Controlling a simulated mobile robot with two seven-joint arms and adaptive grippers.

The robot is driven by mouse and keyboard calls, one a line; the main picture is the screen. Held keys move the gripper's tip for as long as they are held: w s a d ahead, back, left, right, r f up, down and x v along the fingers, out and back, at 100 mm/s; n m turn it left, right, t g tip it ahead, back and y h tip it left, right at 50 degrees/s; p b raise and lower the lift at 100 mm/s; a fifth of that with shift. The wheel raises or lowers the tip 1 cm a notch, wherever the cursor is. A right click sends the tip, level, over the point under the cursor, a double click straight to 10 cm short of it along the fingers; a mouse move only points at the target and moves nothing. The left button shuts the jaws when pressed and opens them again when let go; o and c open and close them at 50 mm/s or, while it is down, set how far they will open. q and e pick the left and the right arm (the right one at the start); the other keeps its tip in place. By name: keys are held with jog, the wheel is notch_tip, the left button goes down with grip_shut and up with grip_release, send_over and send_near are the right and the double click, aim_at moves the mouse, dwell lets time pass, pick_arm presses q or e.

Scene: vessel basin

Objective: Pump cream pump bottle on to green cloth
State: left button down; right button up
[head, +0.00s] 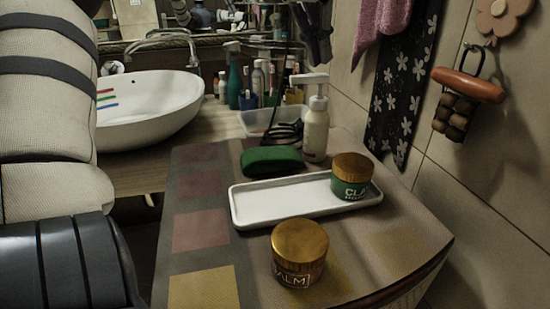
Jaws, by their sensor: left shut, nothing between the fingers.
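The cream pump bottle (315,132) stands upright at the back of the cabinet top, its white pump head (309,79) with the nozzle pointing left. The green cloth (272,161) lies folded just in front of it and to the left, beside the white tray. My left gripper (321,56) comes down from the top edge, dark and partly cut off, shut and empty. It shows above the pump head and apart from it. My right gripper is not in view.
A white tray (255,213) holds a green jar with a gold lid (352,176). A brown balm jar (300,253) stands in front. A clear bin (255,122) with a black cable is behind. A basin (150,112) is left, a tiled wall right.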

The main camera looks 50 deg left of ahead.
pick_arm(q)
jog(key=shift+f, duration=1.45)
jog(key=shift+r, duration=1.35)
notch_tip(320, 180, up, 6)
